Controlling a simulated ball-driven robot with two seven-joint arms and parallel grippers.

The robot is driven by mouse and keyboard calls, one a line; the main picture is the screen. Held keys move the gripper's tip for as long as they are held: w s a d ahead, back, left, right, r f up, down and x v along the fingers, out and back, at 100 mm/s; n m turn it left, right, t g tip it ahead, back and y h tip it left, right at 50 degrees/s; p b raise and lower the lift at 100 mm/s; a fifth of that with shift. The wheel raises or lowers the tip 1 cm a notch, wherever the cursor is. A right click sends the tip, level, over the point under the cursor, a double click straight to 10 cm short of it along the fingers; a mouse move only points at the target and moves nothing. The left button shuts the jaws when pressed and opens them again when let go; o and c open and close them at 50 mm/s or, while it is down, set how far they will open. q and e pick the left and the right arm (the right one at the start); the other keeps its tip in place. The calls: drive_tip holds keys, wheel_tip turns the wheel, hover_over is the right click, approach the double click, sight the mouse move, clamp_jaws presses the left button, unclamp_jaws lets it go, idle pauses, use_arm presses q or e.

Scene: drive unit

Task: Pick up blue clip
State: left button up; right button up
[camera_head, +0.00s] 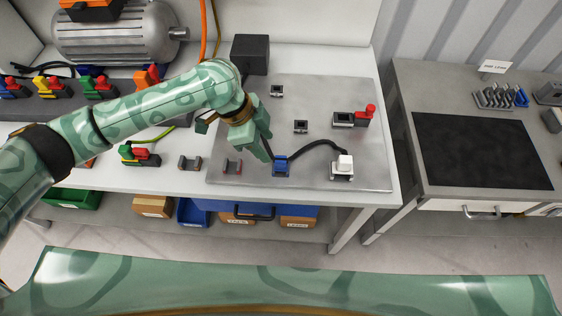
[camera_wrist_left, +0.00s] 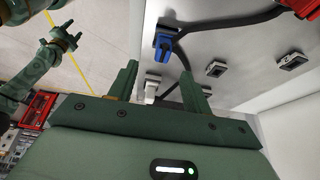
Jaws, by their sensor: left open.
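A small blue clip-like piece (camera_head: 280,167) sits on the grey metal plate (camera_head: 310,100), with a black cable at it; it also shows in the left wrist view (camera_wrist_left: 163,43). Another small blue piece (camera_head: 521,97) lies beside grey clips on the right table. My left gripper (camera_head: 259,148) is open and empty, pointing down just left of and above the blue piece on the plate. In the left wrist view its fingers (camera_wrist_left: 160,72) stand apart, with the blue piece beyond them. My right gripper (camera_wrist_left: 66,38) appears small at the upper left there; its jaw state is unclear.
A white connector (camera_head: 343,165) sits at the cable's other end. A red-topped part (camera_head: 368,114) and black sockets (camera_head: 300,127) stand on the plate. A black box (camera_head: 250,54) is behind the arm. Grey clips (camera_head: 492,98) and a black mat (camera_head: 480,150) are on the right table.

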sight(281, 159)
use_arm(q)
drive_tip(key=x, duration=0.3)
drive_tip(key=shift+w+f, duration=0.15)
drive_tip(key=shift+d+f+b, duration=0.15)
drive_tip(key=shift+f+b, duration=0.1)
drive_tip(key=shift+b, duration=0.05)
drive_tip(key=shift+d+f, duration=0.15)
drive_tip(key=shift+f, duration=0.1)
drive_tip(key=x, duration=0.2)
drive_tip(key=b+x, duration=0.1)
drive_tip(key=x, duration=0.1)
drive_tip(key=shift+w+d+f, duration=0.2)
drive_tip(key=shift+d, duration=0.2)
drive_tip(key=shift+c, duration=0.6)
clamp_jaws()
use_arm(e)
drive_tip(key=shift+w+f, duration=0.2)
drive_tip(key=shift+f, duration=0.4)
drive_tip(key=shift+w+f, duration=0.2)
drive_tip(key=shift+f, duration=0.4)
